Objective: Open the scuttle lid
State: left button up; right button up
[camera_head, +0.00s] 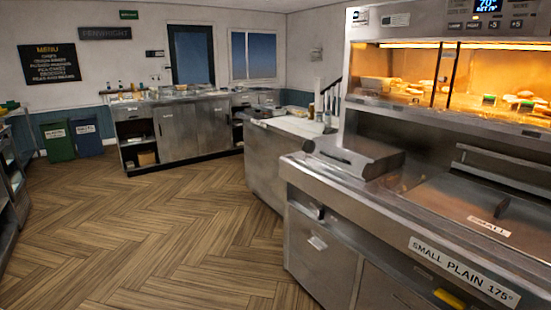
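The steel frying range (325,186) fills the right side of the head view. A sloped steel lid (345,158) sits at the left end of its top, with a bar along its front edge; it looks shut. It appears to be the scuttle lid, but no label on it can be read. To its right is a flat steel pan lid (470,205) labelled SMALL, with a dark handle (503,206); it lies flat. What is under either lid is hidden. Neither of my grippers shows in this view.
A heated display cabinet (455,82) with food stands above the range. A white-topped counter (290,124) adjoins the range's far end. Steel cabinets (180,130) and two bins (58,142) stand at the back. The wooden floor (160,230) left of the range is clear.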

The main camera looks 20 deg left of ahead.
aim_at(360, 157)
jog(key=u, duration=0.4)
jog(key=z, duration=0.5)
jog(key=i+j+z, duration=0.5)
jog(key=j+z, duration=0.15)
jog(key=j, duration=0.2)
